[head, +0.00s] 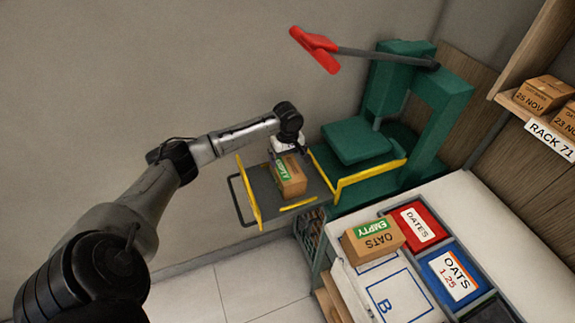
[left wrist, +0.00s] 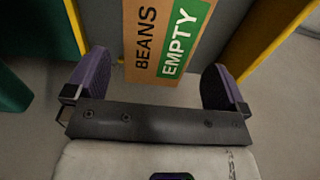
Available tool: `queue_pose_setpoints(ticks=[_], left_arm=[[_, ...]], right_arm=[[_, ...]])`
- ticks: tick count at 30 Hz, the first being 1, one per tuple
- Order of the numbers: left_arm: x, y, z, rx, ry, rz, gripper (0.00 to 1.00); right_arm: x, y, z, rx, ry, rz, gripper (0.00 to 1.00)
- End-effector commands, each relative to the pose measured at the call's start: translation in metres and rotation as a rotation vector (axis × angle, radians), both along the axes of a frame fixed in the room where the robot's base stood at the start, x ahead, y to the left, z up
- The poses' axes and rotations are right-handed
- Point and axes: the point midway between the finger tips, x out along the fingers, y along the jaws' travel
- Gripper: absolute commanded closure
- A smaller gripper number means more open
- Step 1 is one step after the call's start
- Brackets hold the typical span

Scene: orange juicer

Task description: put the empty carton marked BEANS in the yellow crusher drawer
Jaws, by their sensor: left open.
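The carton marked BEANS, with a green EMPTY label, lies inside the yellow-edged crusher drawer (head: 246,187). The carton (head: 292,183) shows brown in the head view, and its label reads clearly in the left wrist view (left wrist: 160,38). The drawer is pulled out from the green crusher (head: 362,142). My left gripper (head: 287,150) is above the drawer at the carton's far end. In the left wrist view its purple fingers (left wrist: 157,85) are spread apart with the carton's end just beyond them and nothing between them. My right gripper is not in view.
A carton marked OATS with an EMPTY label (head: 372,240) stands on the white counter right of the drawer. Red DATES (head: 418,225) and blue OATS (head: 452,275) bins are beside it. The crusher's red-handled lever (head: 318,50) is raised. Shelved cartons (head: 543,92) are at right.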

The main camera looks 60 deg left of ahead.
Motion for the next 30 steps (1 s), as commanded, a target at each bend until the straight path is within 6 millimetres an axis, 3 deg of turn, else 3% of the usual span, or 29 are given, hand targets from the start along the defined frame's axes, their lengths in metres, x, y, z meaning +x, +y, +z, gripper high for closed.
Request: queue_pose_setpoints(ticks=[6,13,25,30], left_arm=[[0.001,0.000,0.032,0.001,-0.002,-0.001,0.00],[0.000,0.000,0.045,0.000,0.000,-0.001,0.00],[0.000,-0.003,0.043,0.001,0.000,-0.016,0.00],[0.000,-0.042,0.016,0.033,-0.017,-0.254,0.00]], right_arm=[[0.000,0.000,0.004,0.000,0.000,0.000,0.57],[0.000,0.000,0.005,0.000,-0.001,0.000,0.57],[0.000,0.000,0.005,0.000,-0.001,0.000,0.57],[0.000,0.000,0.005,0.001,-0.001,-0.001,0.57]])
